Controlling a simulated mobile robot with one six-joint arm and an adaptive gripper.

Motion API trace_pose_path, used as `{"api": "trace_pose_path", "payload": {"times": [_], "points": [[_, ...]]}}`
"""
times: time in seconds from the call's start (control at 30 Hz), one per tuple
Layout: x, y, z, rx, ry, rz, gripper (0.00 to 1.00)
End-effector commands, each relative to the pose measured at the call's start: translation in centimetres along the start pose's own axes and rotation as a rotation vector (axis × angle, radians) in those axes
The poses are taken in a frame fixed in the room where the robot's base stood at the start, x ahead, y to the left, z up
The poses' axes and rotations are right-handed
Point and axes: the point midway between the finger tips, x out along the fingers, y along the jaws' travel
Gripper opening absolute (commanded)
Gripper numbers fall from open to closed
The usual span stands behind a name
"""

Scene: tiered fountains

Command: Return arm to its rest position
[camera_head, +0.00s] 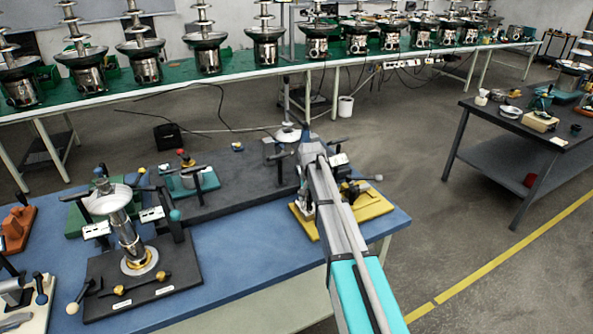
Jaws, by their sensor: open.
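My arm (340,225) reaches from the lower right up over the right part of the blue table (240,270). Its far end is above the table's right side, near a yellow fixture plate (367,207). My gripper (304,190) is at this far end, partly hidden by the arm and small in view. It is open, and I see nothing held in it. Whether it touches the fixture below cannot be told. A metal tiered fountain part with a bowl (120,225) stands upright on a dark plate (190,270) at the table's left.
A green fixture (188,183) and a long dark plate (235,195) with clamp handles lie behind. An orange fixture (17,228) is at far left. Several fountains stand on a long green bench (180,88).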

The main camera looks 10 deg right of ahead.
Motion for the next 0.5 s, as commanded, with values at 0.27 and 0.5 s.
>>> {"api": "trace_pose_path", "payload": {"times": [0.27, 0.5], "points": [[-0.4, 0.7, 1.7, -0.019, 0.000, 0.000, 0.71], [-1.5, 3.1, 7.8, -0.100, 0.000, 0.000, 0.71]]}}
